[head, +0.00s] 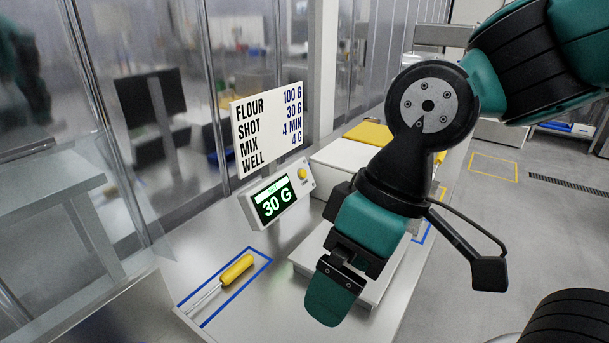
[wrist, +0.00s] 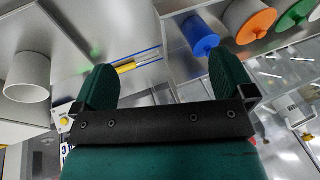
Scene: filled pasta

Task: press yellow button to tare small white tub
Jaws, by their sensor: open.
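The yellow button (head: 302,174) is on the right end of a white display box, whose green screen (head: 272,200) reads 30 G. In the wrist view the button (wrist: 65,121) shows at the lower left, outside my fingers. My gripper (head: 335,300) is in front of the box and apart from the button, over a white platform (head: 312,262). In the wrist view my gripper (wrist: 164,82) has its two green fingers wide apart with nothing held between them. The small white tub (wrist: 27,76) stands upright at the left of the wrist view. My arm seems to hide it in the head view.
A yellow-handled tool (head: 236,270) lies inside a blue outline on the metal table. A recipe sign (head: 268,127) stands behind the display box. Blue (wrist: 200,35), orange (wrist: 250,20) and green (wrist: 294,14) containers show at the upper right of the wrist view.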

